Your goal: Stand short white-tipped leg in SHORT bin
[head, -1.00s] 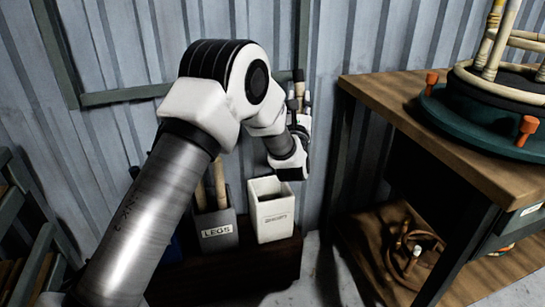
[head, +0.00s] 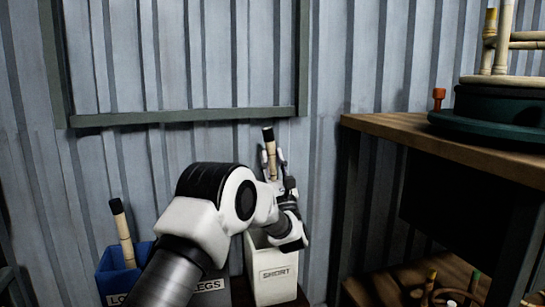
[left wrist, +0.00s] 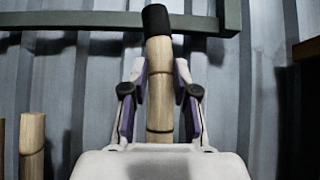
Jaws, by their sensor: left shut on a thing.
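My left gripper (head: 274,172) is shut on a pale rattan leg (head: 271,151) with a dark tip at its upper end. The leg stands roughly upright at the white SHORT bin (head: 273,279), in front of the wall. Its lower end is hidden by my gripper and wrist, so I cannot tell whether it is inside the bin or above it. No white tip shows. In the left wrist view the leg (left wrist: 159,88) runs up between the two fingers of the gripper (left wrist: 160,100), dark end on top.
A grey LEGS bin (head: 212,285) and a blue bin (head: 112,262) stand left of it, the blue one with a dark-tipped leg (head: 123,235). A wooden workbench (head: 400,128) with a dark green turntable (head: 480,122) is at the right. The corrugated wall is close behind.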

